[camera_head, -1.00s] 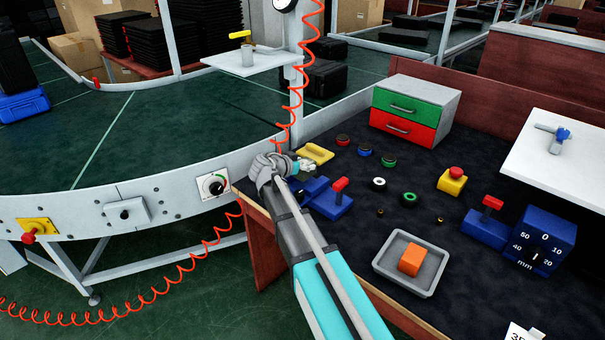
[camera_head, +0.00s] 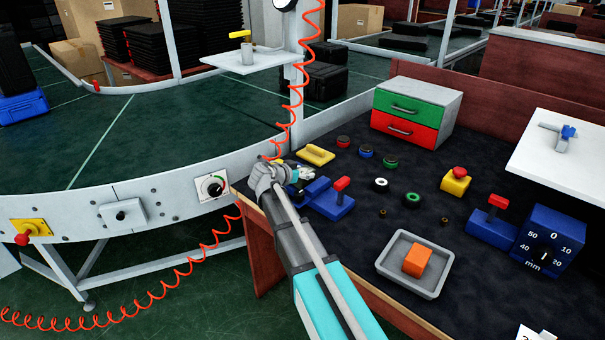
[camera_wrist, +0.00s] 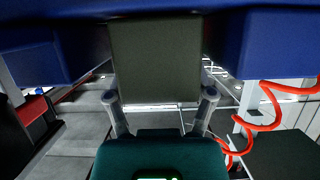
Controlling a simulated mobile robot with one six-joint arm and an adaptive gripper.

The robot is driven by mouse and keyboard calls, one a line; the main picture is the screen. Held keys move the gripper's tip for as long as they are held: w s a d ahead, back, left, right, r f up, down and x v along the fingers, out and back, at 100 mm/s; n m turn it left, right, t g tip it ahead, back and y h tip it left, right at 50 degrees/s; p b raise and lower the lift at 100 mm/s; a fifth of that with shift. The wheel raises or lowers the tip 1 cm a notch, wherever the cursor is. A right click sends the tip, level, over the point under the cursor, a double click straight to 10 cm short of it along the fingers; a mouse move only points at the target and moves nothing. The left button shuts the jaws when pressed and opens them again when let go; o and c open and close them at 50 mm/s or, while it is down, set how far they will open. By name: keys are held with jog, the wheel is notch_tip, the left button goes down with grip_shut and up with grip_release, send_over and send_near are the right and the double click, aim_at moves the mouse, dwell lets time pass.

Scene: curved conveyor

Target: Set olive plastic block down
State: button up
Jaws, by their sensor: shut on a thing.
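The olive block (camera_wrist: 155,58) fills the upper middle of the wrist view, a dark olive-grey face. My gripper (camera_wrist: 161,97) is shut on it, one finger on each side of its lower part. Blue bodies (camera_wrist: 262,42) stand left and right of the block; I cannot tell whether it touches them or what is under it. In the head view my gripper (camera_head: 297,178) is low at the table's left edge, at the left end of a blue fixture (camera_head: 332,205) with a red lever. The block cannot be made out there.
Just beyond lie a yellow piece (camera_head: 317,154) and several coloured rings. A grey tray (camera_head: 385,262) holds an orange block (camera_head: 417,262). The red-and-green drawer box (camera_head: 415,108) stands at the back. The curved conveyor (camera_head: 150,150) and a red coiled hose (camera_head: 296,80) are left.

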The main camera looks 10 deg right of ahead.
jog(key=o, duration=1.1)
jog(key=shift+f, duration=0.1)
jog(key=shift+o, duration=0.2)
jog(key=shift+r, duration=0.2)
jog(key=p+v, duration=0.5)
jog(key=v, duration=0.7)
